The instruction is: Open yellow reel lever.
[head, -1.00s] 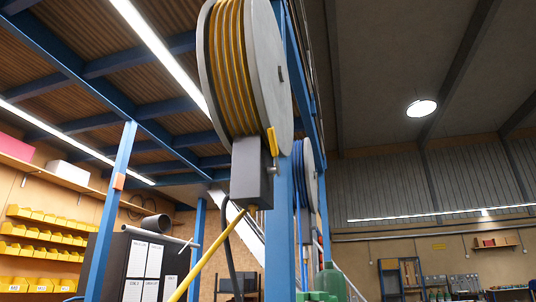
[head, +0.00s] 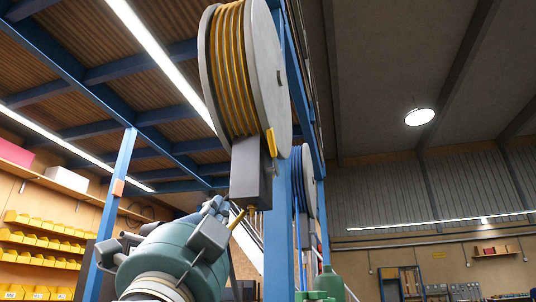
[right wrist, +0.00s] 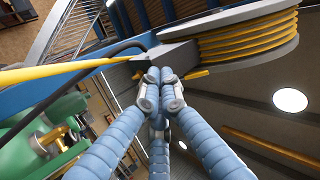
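The yellow-hose reel (head: 236,70) hangs high on a blue post in the head view, with a grey box (head: 250,172) under it. Its yellow lever (head: 271,142) sticks up at the box's right side. My right gripper (head: 218,208) is below and left of the box, hiding part of the yellow hose. In the right wrist view the blue fingertips (right wrist: 160,76) of my right gripper are together with nothing visible between them. The lever (right wrist: 190,74) shows just beyond them, partly hidden; contact cannot be told. My left gripper is out of view.
A blue-hose reel (head: 306,185) hangs behind the post (head: 284,235). A green cylinder (head: 329,282) stands at lower right. Shelves with yellow bins (head: 40,255) line the left wall. A black hose (right wrist: 75,76) runs near the grey box in the right wrist view.

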